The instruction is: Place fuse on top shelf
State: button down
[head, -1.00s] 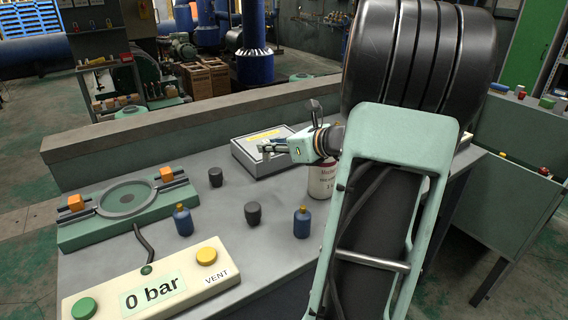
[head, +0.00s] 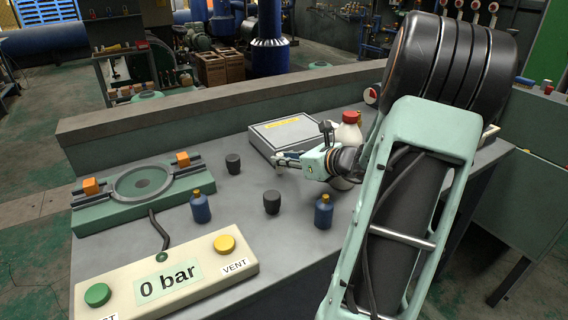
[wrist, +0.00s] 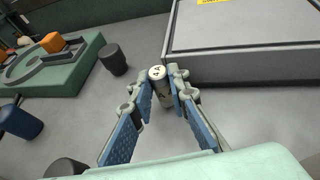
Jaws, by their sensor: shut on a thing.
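My gripper (head: 282,160) is over the bench, in front of the grey box with the yellow label. In the wrist view its blue-padded fingers (wrist: 165,90) are shut at the tips on a small grey cylinder with a pale marked end, which looks like the fuse (wrist: 157,74). Whether it touches the bench is unclear. The fuse is too small to make out in the head view. A rack with shelves (head: 100,48) stands in the back left, beyond the bench; small items are on it. I cannot tell whether it is the task's shelf.
The grey box (head: 291,138) is close to my gripper. Dark cups (head: 233,164), blue bottles (head: 200,207), a green fixture (head: 95,217) and a control panel reading "0 bar" (head: 165,280) occupy the bench. A raised ledge (head: 215,108) runs behind. A white red-capped bottle (head: 349,133) stands by my arm.

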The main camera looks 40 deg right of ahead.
jog(key=shift+f, duration=0.4)
jog(key=c, duration=1.8)
grip_release()
jog(key=shift+c, duration=0.2)
